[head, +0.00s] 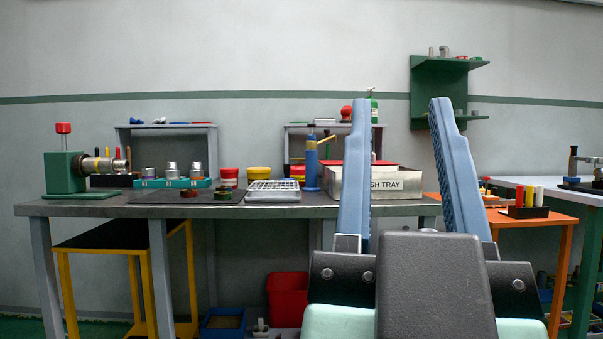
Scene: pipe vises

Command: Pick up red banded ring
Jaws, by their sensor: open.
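A small dark ring with a reddish band (190,193) lies on the dark mat (155,197) on the grey workbench, left of centre. A similar small ring with a green and yellowish band (223,194) lies just right of it. Both are small in the picture, so the bands are hard to make out. My gripper (400,110) is open and empty, its two blue fingers pointing up in the right half of the head view.
A teal rack (172,183) with metal fittings stands behind the rings. A green vise (66,176) holds a pipe at left.

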